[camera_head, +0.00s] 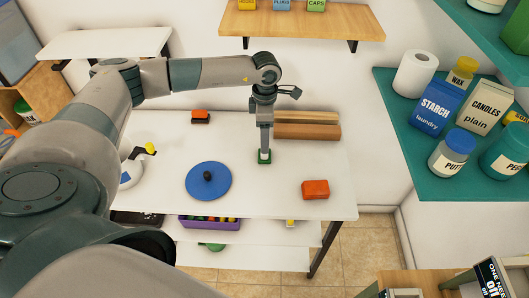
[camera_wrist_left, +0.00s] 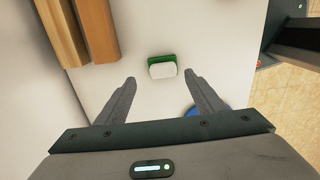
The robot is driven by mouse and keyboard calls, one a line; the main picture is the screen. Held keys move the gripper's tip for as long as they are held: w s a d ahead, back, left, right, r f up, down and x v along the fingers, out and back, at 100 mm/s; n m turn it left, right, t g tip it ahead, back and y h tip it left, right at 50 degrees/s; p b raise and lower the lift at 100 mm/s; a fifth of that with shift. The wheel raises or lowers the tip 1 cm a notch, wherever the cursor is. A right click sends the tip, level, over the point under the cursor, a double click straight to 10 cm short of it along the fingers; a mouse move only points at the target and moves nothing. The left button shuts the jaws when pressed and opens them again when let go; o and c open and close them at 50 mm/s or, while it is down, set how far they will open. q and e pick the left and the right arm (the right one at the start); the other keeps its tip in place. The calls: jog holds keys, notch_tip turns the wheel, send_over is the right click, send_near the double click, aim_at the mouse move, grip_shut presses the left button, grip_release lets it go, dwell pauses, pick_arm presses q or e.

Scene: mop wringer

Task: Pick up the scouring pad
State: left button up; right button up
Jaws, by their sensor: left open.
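The scouring pad (camera_head: 264,161) is a small green block with a white layer. It lies on the white table, and it also shows in the left wrist view (camera_wrist_left: 162,70), just beyond the fingertips. My left gripper (camera_head: 265,150) points down over the pad and partly hides it in the head view. In the left wrist view its two fingers (camera_wrist_left: 160,78) are spread apart with nothing between them. I cannot tell exactly how high the fingertips are above the pad. My right gripper is in neither view.
A blue round lid with a dark knob (camera_head: 208,188) lies left of the pad. An orange-red block (camera_head: 315,190) is to the right. Wooden bars (camera_head: 306,131) lie behind the gripper. Another orange-red block (camera_head: 200,117) is at the back left. The table's front edge is nearby.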

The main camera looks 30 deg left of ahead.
aim_at(263, 158)
pick_arm(q)
jog(key=shift+s+d+f+p, duration=0.1)
jog(key=shift+s+f+p, duration=0.1)
jog(key=shift+f+p, duration=0.5)
notch_tip(263, 158, down, 3)
jog(key=shift+s+r+p, duration=0.15)
jog(key=shift+p, duration=0.8)
jog(key=shift+f, duration=0.55)
jog(key=c, duration=1.1)
